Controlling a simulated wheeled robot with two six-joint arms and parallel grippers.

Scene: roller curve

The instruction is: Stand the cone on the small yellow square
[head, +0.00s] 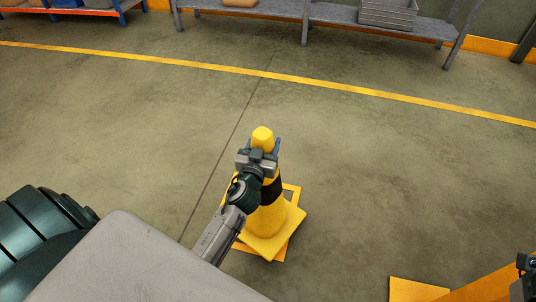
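The yellow cone (267,220) with a black band stands about upright, its tip pointing up the picture. My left gripper (261,146) is at its top, one finger on each side of the neck, and looks shut on it. The small yellow square (291,188) is an outline on the floor below the cone. The cone's square base covers much of it and is turned relative to it. Outline edges show at the upper right and lower left. I cannot tell whether the base touches the floor. A dark part of my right arm shows at the right edge; its fingers cannot be made out.
An orange-yellow object (480,287) is at the bottom right. A yellow floor line (300,80) crosses behind the cone. Grey shelving (340,14) with a grey crate (388,14) and a blue-orange rack (80,10) stand at the back. The floor around the cone is clear.

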